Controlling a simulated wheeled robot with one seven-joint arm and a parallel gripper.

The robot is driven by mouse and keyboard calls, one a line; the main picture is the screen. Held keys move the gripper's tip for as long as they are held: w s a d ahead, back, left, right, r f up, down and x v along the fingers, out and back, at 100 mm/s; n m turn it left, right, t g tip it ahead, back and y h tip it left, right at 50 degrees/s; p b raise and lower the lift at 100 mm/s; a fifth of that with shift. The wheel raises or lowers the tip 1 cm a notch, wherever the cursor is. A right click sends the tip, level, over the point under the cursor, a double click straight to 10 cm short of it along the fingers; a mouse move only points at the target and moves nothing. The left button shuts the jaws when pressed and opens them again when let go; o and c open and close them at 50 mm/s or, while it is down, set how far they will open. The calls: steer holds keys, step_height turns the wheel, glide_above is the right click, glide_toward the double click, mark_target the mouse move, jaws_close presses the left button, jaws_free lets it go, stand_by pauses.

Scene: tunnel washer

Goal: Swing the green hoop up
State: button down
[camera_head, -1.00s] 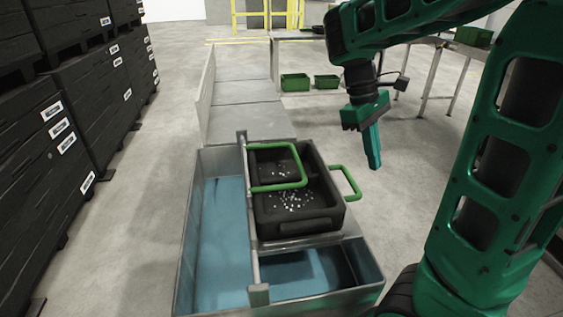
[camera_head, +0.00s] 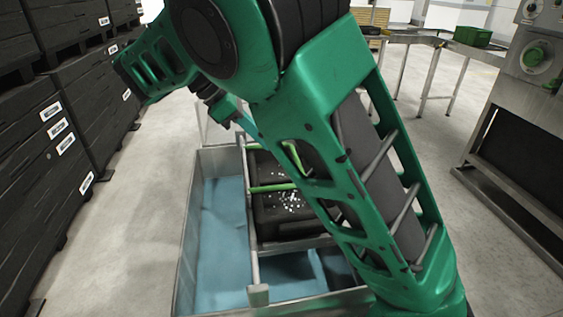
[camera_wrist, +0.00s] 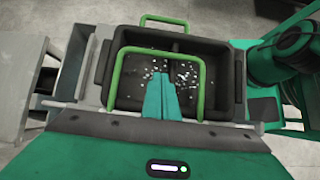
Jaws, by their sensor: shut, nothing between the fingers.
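The green hoop (camera_wrist: 117,80) lies across the top of a black crate (camera_wrist: 239,85) in the wrist view. In the head view only part of the hoop (camera_head: 268,187) shows, with the rest behind my arm. A second green bar (camera_wrist: 165,18) stands out at the crate's far side in the wrist view. My gripper (camera_wrist: 160,84) is shut and empty. Its fingertips appear inside the hoop's outline, over the crate; I cannot tell their height. The crate holds small white bits.
The crate sits over a metal trough with blue water (camera_head: 220,225). Stacked black boxes (camera_head: 60,135) line the left. A control cabinet (camera_head: 530,80) and a table with a green bin (camera_head: 472,37) stand on the right. Floor is clear between.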

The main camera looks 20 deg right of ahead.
steer(key=x, duration=0.9)
steer(key=shift+d+f, duration=0.1)
steer(key=shift+d, duration=0.05)
